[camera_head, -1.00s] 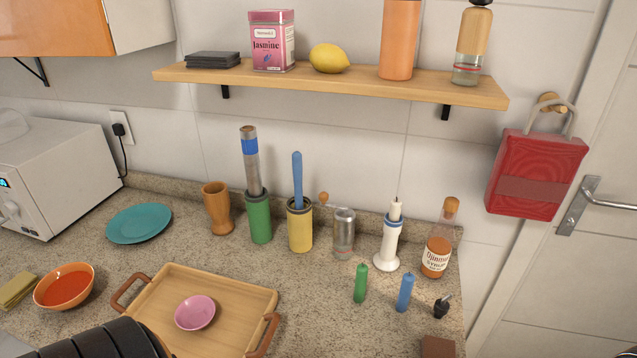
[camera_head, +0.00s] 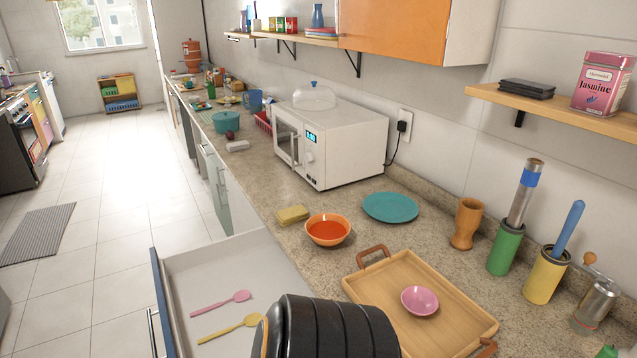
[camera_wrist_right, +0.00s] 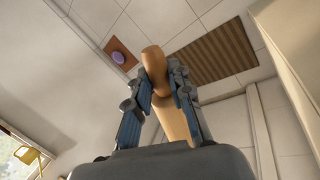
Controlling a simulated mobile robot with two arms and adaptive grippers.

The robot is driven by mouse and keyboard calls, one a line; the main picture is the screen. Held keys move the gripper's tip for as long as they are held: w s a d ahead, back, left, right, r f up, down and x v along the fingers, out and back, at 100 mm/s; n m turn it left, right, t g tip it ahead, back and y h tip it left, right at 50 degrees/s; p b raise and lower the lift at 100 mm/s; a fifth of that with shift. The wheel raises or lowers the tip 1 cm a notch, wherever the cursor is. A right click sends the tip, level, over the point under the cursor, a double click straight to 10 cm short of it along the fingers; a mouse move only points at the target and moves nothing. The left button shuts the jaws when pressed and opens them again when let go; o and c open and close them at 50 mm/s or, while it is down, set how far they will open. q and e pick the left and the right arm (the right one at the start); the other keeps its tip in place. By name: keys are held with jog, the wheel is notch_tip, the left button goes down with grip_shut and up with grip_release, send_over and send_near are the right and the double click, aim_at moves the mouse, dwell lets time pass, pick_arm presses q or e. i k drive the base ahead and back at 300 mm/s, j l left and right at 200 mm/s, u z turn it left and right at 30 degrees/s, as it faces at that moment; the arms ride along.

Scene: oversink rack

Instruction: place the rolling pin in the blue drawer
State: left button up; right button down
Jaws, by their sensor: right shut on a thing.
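The rolling pin (camera_wrist_right: 172,118) is light wood with a darker rounded handle end. In the right wrist view it stands lengthwise between the fingers of my right gripper (camera_wrist_right: 165,82), which is shut on it. Its lower part is hidden behind the gripper body. The blue drawer (camera_head: 161,295) stands pulled open at the lower middle of the head view, with a blue front and a pale inside. A pink spoon (camera_head: 222,303) and a yellow spoon (camera_head: 230,328) lie in it. Neither gripper shows in the head view; my black arm link covers the drawer's near right part.
On the counter right of the drawer are a wooden tray (camera_head: 385,305) with a pink bowl (camera_head: 419,300), an orange bowl (camera_head: 328,230), a sponge (camera_head: 292,215) and a teal plate (camera_head: 390,207). A microwave (camera_head: 330,142) stands behind. Floor left of the drawer is clear.

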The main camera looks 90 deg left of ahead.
aim_at(243, 318)
jog(key=k+u, duration=0.35)
jog(key=k, duration=0.3)
jog(key=k+j+u, duration=0.3)
jog(key=k, duration=0.3)
jog(key=k+j+u, duration=0.1)
jog(key=j+u, duration=0.2)
jog(key=j, duration=0.45)
jog(key=j+u, duration=0.3)
jog(key=j, duration=0.45)
jog(key=i+j, duration=0.15)
jog(key=j, duration=0.2)
jog(key=i+j+u, duration=0.1)
jog(key=j, duration=0.25)
jog(key=i+j, duration=0.35)
jog(key=i, duration=0.1)
